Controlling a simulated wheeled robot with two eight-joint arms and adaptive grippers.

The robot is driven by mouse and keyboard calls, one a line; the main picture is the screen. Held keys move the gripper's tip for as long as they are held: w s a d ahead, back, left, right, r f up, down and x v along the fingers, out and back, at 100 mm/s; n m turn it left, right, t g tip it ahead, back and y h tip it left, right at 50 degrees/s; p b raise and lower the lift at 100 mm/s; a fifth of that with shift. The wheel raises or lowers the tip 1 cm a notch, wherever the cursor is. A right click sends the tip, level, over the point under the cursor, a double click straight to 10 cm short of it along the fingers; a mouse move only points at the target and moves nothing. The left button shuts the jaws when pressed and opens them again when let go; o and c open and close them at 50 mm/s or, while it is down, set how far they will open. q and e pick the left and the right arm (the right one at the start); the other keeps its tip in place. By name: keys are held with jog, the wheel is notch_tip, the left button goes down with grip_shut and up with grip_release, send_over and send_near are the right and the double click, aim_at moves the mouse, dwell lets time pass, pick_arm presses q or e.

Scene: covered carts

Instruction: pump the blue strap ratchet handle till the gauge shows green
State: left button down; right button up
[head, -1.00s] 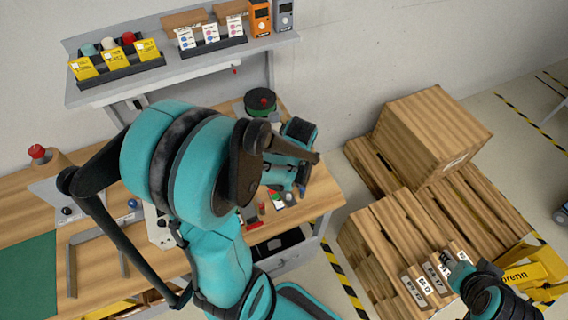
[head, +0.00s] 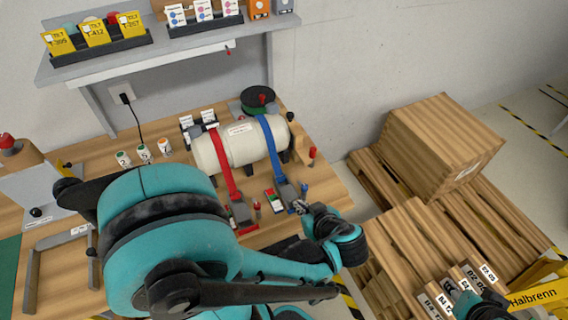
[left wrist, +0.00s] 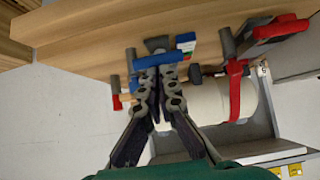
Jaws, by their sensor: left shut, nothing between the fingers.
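A cream tank (head: 238,146) lies on the wooden bench with a red strap (head: 223,165) and a blue strap (head: 271,145) over it. The blue strap runs down to a grey ratchet (head: 288,193); its blue handle bar (left wrist: 157,60) shows in the left wrist view. A small gauge (head: 272,199) with green and red marks sits left of that ratchet, also in the left wrist view (left wrist: 186,42); its reading is too small to tell. My left gripper (head: 300,208) is shut and empty, its tips close to the blue ratchet; contact is unclear. My right gripper (head: 466,287) is at lower right, jaws unclear.
The red strap's ratchet (head: 241,212) stands left of the blue one. A small red-topped post (head: 312,155) stands right of the tank. White cups (head: 144,152) stand left of the tank. A box (head: 440,140) on pallets is at right.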

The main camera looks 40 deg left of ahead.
pick_arm(q)
jog(key=shift+s+d+f+b, duration=0.1)
jog(key=shift+d+f+b, duration=0.05)
jog(key=shift+f+b, duration=0.45)
pick_arm(e)
jog(key=shift+s+d+f, duration=0.1)
jog(key=shift+d+f, duration=0.1)
jog(key=shift+f, duration=0.55)
pick_arm(q)
jog(key=shift+f, duration=0.2)
